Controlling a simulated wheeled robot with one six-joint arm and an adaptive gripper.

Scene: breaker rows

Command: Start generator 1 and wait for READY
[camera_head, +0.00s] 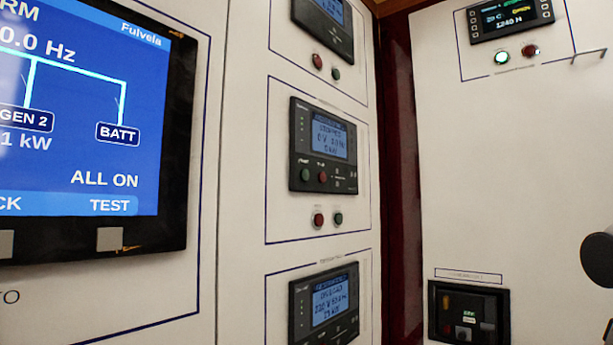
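Three generator-type control panels stand in a column on the white wall. The middle controller (323,146) has a lit blue-grey display, with green and red buttons on its face. Its display text is too small to read surely, but seems to show zeros. Below it are a separate red button (319,220) and green button (338,218). The lower controller (325,306) is lit and cut off at the bottom. The upper controller (325,25) is cut off at the top. I cannot read which panel is generator 1, nor any READY text. My gripper is not in view.
A large blue screen (82,110) at left shows GEN 2, BATT, ALL ON and TEST. On the right wall are a small display (505,17), a lit green lamp (502,58) and a dark recessed switch box (469,313). A dark red corner post (398,180) separates the walls.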

